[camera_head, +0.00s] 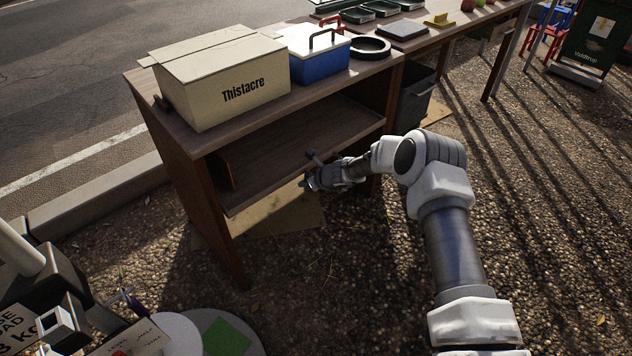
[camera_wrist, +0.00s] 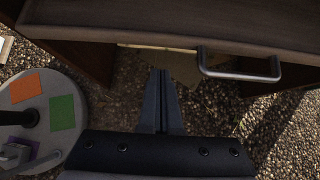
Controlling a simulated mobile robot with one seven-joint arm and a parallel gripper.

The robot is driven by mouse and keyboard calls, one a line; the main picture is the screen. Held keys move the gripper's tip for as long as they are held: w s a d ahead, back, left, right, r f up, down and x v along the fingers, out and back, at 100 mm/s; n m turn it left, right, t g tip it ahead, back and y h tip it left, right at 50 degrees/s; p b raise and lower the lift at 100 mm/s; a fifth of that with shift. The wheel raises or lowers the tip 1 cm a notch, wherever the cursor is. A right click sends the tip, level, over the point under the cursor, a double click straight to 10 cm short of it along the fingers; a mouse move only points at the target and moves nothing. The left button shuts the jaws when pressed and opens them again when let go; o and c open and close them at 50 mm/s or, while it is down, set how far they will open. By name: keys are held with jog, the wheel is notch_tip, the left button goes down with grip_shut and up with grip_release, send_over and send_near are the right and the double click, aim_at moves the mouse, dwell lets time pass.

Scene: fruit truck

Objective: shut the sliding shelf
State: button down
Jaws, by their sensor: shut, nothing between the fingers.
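The sliding shelf (camera_head: 290,148) is a dark wooden board under the top of the brown wooden table. The head view does not clearly show how far it stands out. In the wrist view, the shelf (camera_wrist: 185,25) has its front edge across the top. Its grey bar handle (camera_wrist: 240,76) is on that edge, right of my fingers. My gripper (camera_head: 308,184) is at the shelf's front edge, right of its middle. In the wrist view my gripper (camera_wrist: 162,74) has its two dark fingers together, empty, just below the edge and left of the handle. Whether they touch the shelf, I cannot tell.
A cardboard box (camera_head: 225,78), a blue and white cooler (camera_head: 318,55) and a black ring (camera_head: 370,47) stand on the table top. A dark bin (camera_head: 415,98) stands behind the right end. Gravel ground (camera_head: 350,270) in front is clear. A road lies left.

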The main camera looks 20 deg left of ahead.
jog(key=s+d+r+n+b, duration=0.1)
jog(key=s+d+r+n, duration=0.35)
jog(key=r, duration=0.55)
jog(key=s+d+r+n+b, duration=0.1)
jog(key=s+d+r+n, duration=0.4)
jog(key=r, duration=0.5)
jog(key=s+d+r+n+b, duration=0.1)
jog(key=s+d+r+n, duration=0.25)
jog(key=r+n, duration=0.45)
jog(key=s+d+r+n+h, duration=0.2)
jog(key=s+d+r, duration=0.2)
jog(key=s+d, duration=0.45)
jog(key=s+d+r+n+h, duration=0.3)
jog(key=s+d, duration=0.5)
jog(key=s, duration=0.1)
jog(key=s+d+r+n+h, duration=0.2)
jog(key=s+d+r, duration=0.2)
jog(key=s+d, duration=0.45)
notch_tip(320, 180, up, 22)
jog(key=a+p, duration=0.1)
jog(key=p, duration=2.1)
jog(key=shift+s+f+t, duration=0.25)
jog(key=shift+s+t, duration=0.05)
jog(key=shift+s, duration=0.05)
